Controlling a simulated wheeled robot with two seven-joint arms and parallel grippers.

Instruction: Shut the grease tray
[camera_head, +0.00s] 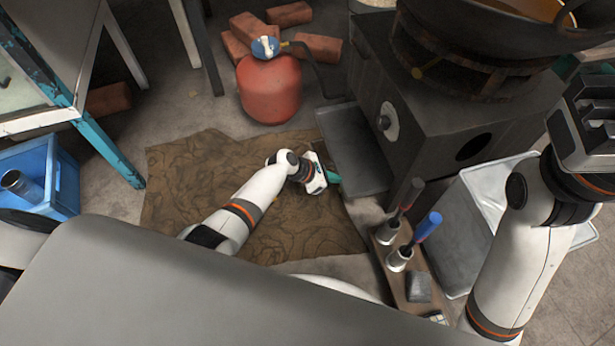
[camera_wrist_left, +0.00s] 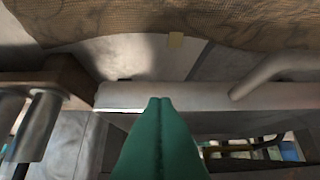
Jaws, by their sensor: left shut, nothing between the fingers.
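The grease tray (camera_head: 352,150) is a flat dark grey tray that sticks out from the lower side of the stove block (camera_head: 440,110), over the floor. My left gripper (camera_head: 333,179), with green fingers, is low beside the tray's lower left edge. I cannot tell whether it touches the tray. In the left wrist view the green fingers (camera_wrist_left: 160,105) are closed together and empty, in front of a pale grey metal edge (camera_wrist_left: 215,96). I cannot tell whether that edge is the tray. My right gripper (camera_head: 590,125) is at the upper right, with its fingertips not clear.
A patterned brown mat (camera_head: 205,180) covers the floor left of the tray. A red gas cylinder (camera_head: 270,88) stands behind it. A wooden board (camera_head: 392,277) with metal cups lies at front, near a pale bin (camera_head: 455,210). A large wok (camera_head: 490,30) sits on the stove.

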